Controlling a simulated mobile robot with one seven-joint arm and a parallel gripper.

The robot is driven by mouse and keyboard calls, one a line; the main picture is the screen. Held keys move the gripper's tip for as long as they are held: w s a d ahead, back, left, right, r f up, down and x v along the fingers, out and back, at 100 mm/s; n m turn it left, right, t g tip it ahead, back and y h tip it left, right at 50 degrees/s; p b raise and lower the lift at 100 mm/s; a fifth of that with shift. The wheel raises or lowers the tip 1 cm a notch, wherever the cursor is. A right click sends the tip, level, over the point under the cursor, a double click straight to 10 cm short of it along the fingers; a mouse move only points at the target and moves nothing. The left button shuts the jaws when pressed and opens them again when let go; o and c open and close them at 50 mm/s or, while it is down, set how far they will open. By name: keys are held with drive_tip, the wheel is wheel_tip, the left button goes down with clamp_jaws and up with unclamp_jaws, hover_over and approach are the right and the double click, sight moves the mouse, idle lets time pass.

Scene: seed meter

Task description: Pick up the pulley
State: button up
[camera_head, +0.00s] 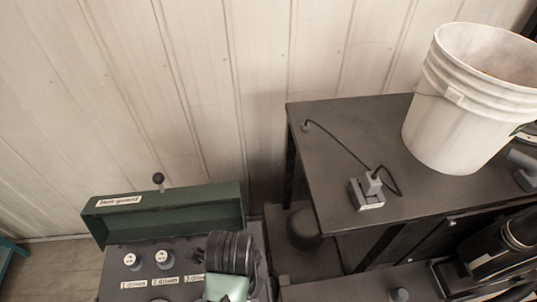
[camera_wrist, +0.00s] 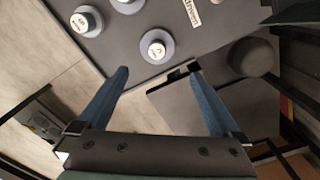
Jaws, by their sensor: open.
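Round grey pieces with white tops, which look like pulleys, stand on a dark panel. In the head view one (camera_head: 132,261) is at the panel's left, with another (camera_head: 163,259) beside it. In the wrist view one piece (camera_wrist: 157,46) lies just beyond my open, empty gripper (camera_wrist: 158,74), between the lines of its blue fingers and apart from them. Another piece (camera_wrist: 87,22) is at upper left, and a third (camera_wrist: 128,3) is cut off at the top edge. I cannot tell which is the task's pulley. My arm hides the panel's right part in the head view.
A green open guard (camera_head: 170,212) with a black knob stands behind the panel. A dark table (camera_head: 350,135) at right holds a white bucket (camera_head: 455,110) and a small grey block with a cord (camera_head: 367,193). A ribbed wall (camera_head: 200,90) closes the back.

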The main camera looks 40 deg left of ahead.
drive_tip(key=shift+s+f, duration=0.35)
drive_tip(key=shift+f, duration=0.3)
drive_tip(key=shift+s+f, duration=0.3)
drive_tip(key=shift+f, duration=0.3)
drive_tip(key=f, duration=0.4)
drive_tip(key=shift+w+f+p, duration=0.3)
drive_tip(key=shift+f, duration=0.1)
drive_tip(key=shift+s+f, duration=0.2)
drive_tip(key=shift+f, duration=0.2)
drive_tip(key=shift+w+f+p, duration=0.15)
drive_tip(key=shift+f+p, duration=0.4)
drive_tip(key=shift+f, duration=1.65)
drive_tip(key=shift+c, duration=0.2)
drive_tip(key=c, duration=1.1)
